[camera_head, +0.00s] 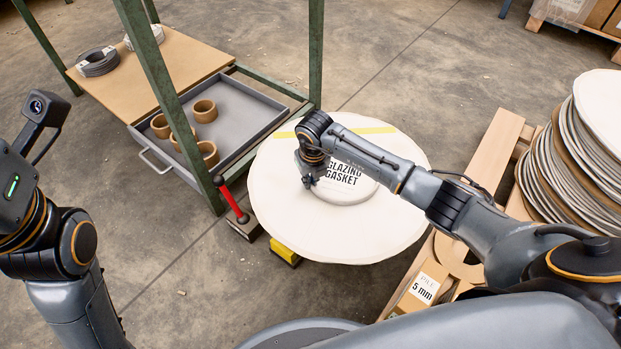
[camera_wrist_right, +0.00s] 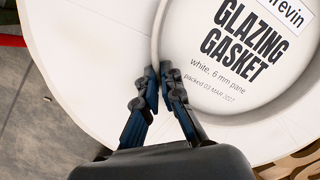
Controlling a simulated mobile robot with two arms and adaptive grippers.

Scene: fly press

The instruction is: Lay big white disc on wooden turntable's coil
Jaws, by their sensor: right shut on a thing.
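A round white disc lettered GLAZING GASKET (camera_head: 345,190) lies flat-looking over a much larger white round top (camera_head: 285,225) with a yellow stripe. In the right wrist view the lettered disc (camera_wrist_right: 225,95) fills the upper right. My right gripper (camera_head: 308,182) is at its left edge; in the wrist view its fingertips (camera_wrist_right: 160,75) are shut on the disc's rim. Whether the lettered disc touches the top below is unclear. I cannot make out a wooden turntable or its coil for sure. My left arm shows at the left, its fingers out of frame.
A grey drawer (camera_head: 255,108) with several brown rings stands open under a green frame (camera_head: 165,90). A red-handled tool (camera_head: 233,200) is close to the large top's left edge. A tall stack of discs (camera_head: 575,150) stands on a pallet at the right. The floor at lower left is clear.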

